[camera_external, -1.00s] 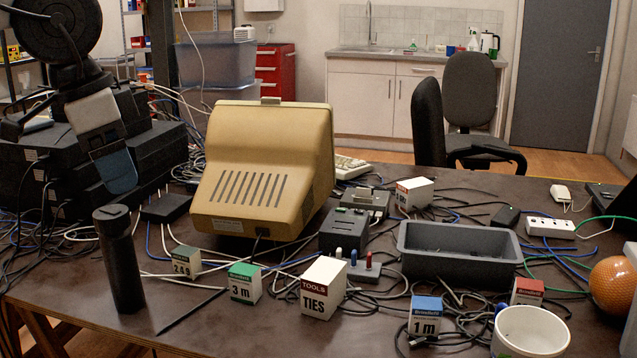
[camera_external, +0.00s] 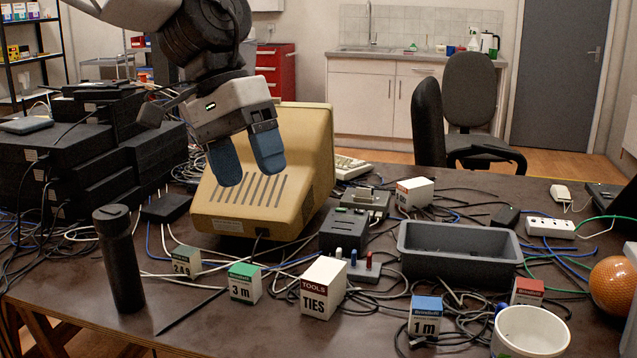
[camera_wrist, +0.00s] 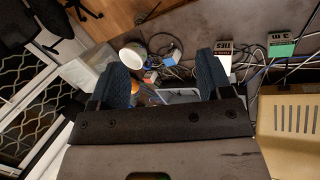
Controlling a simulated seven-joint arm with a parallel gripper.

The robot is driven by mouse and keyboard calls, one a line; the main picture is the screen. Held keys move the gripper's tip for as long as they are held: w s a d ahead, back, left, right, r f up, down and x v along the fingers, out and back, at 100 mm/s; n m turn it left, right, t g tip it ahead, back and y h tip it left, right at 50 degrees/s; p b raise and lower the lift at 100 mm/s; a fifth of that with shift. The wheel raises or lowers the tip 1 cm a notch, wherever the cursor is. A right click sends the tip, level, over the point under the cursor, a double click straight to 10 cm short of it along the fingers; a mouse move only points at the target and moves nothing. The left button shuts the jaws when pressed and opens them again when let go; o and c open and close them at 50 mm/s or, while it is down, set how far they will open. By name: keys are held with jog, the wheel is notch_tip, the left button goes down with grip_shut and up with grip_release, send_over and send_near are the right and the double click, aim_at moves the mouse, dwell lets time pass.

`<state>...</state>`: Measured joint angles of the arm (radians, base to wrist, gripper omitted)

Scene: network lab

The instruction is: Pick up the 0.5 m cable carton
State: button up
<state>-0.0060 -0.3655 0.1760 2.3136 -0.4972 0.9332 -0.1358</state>
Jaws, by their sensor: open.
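My gripper (camera_external: 250,172) hangs open and empty in front of the beige monitor (camera_external: 320,160), above the table. Its two blue fingers also show spread apart in the wrist view (camera_wrist: 164,66). A small white carton with a red band (camera_external: 416,192) stands behind the grey tray, its label too small to read surely. Another red-topped carton (camera_external: 527,290) stands behind the white cup, which hides its lower front. I cannot tell which of these is the 0.5 m carton. Both are far to the right of my gripper.
Other cartons are the blue 1 m (camera_external: 425,317), white TIES (camera_external: 323,288), green 3 m (camera_external: 245,283) and a small one (camera_external: 187,261). The grey tray (camera_external: 459,272), white cup (camera_external: 530,333), orange ball (camera_external: 613,285), black bottle (camera_external: 119,260) and loose cables crowd the table.

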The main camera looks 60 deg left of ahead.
jog(key=w+d+f+n+t+h, duration=0.1)
jog(key=w+d+f+n+h, duration=0.15)
jog(key=w, duration=0.65)
jog(key=w+d+f+n+h, duration=0.1)
jog(key=w+f+n, duration=0.3)
jog(key=w, duration=0.4)
jog(key=w+d+f+n+t+h, duration=0.1)
jog(key=w+f+n+h, duration=0.15)
jog(key=w, duration=0.65)
jog(key=n+t, duration=0.5)
jog(key=n, duration=0.7)
send_near(515, 286)
jog(key=x, duration=0.3)
jog(key=shift+s+d+r, duration=0.1)
jog(key=shift+s, duration=0.05)
jog(key=shift+x, duration=1.3)
jog(key=shift+d, duration=0.15)
